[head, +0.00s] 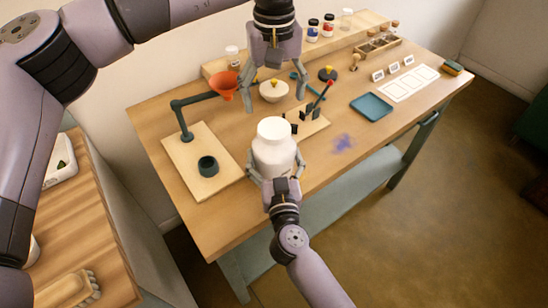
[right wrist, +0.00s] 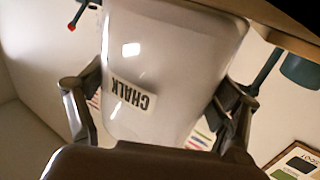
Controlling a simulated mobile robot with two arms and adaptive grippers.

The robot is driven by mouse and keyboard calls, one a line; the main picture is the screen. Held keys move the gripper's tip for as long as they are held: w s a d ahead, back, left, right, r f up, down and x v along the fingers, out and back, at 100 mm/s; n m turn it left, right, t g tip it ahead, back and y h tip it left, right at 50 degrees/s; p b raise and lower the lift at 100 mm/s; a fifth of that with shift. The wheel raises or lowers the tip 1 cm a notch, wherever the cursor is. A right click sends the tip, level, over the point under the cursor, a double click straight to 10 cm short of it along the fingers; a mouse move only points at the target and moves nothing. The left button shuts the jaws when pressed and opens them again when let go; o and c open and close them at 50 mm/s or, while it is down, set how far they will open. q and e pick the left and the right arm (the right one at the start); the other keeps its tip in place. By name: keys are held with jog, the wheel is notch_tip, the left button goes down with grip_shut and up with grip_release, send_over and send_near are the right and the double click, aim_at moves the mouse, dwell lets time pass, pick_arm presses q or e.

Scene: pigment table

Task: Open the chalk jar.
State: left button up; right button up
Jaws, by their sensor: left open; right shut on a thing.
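The white chalk jar (head: 273,155) is at the near edge of the table, with a white lid (head: 274,128) on top. My right gripper (head: 273,172) is shut around its body from the near side. In the right wrist view the jar (right wrist: 165,60) fills the middle between the fingers, and its CHALK label (right wrist: 132,97) appears upside down. My left gripper (head: 273,94) is open and points down, farther back than the jar, with its fingers either side of a pale bowl in the picture. I cannot tell how high it is above the bowl.
The pale bowl (head: 274,93) stands behind the jar. An orange funnel (head: 224,84) on a stand and a dark cup (head: 208,166) are to the left. A small tool rack (head: 312,121) and blue tray (head: 372,107) are to the right. The table's front right is mostly clear.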

aim_at(274, 128)
jog(key=c, duration=0.4)
pick_arm(q)
jog(key=shift+m, duration=0.9)
pick_arm(e)
jog(key=shift+c, duration=1.4)
pick_arm(q)
jog(key=m, duration=0.3)
pick_arm(e)
jog(key=shift+c, duration=1.1)
pick_arm(q)
jog(key=m, duration=0.4)
jog(key=shift+f, duration=4.05)
jog(key=shift+c, duration=0.2)
